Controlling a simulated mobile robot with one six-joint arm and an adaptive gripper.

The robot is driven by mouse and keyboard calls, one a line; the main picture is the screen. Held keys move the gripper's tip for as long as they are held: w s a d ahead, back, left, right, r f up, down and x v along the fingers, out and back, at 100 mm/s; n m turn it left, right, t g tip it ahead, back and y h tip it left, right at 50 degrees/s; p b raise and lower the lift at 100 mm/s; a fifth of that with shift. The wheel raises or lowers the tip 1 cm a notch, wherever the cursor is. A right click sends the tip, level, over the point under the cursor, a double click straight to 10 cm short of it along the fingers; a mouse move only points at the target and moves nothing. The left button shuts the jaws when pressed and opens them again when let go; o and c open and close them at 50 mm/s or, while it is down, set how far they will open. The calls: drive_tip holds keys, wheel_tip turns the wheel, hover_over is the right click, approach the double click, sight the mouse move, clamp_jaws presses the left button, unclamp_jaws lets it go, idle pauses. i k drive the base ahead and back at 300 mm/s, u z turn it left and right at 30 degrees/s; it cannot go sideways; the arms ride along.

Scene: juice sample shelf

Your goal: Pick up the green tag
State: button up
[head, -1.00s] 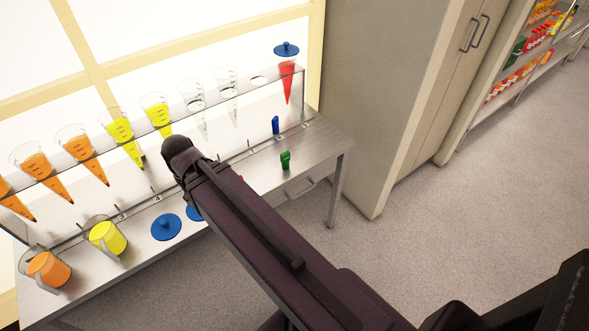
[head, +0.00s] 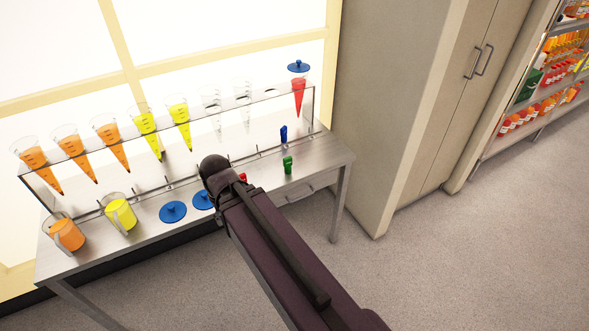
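The green tag (head: 288,164) stands on the right part of the steel table (head: 325,156), near its front edge. A blue tag (head: 283,134) stands behind it, towards the rack. A red tag (head: 242,177) shows to its left, partly hidden by my arm. My arm reaches up from the bottom right, and its dark rounded end lies over the table left of the green tag. My gripper's fingers cannot be made out in this view.
A rack (head: 312,103) along the table's back holds several cones, some with orange, yellow or red juice. Orange (head: 69,235) and yellow (head: 121,215) jugs and blue lids (head: 172,212) stand at the left. A tall cabinet (head: 385,110) stands right of the table; open floor lies in front.

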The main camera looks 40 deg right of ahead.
sight(287, 162)
drive_tip(key=z, duration=1.15)
drive_tip(key=i, duration=0.45)
drive_tip(key=u, duration=0.35)
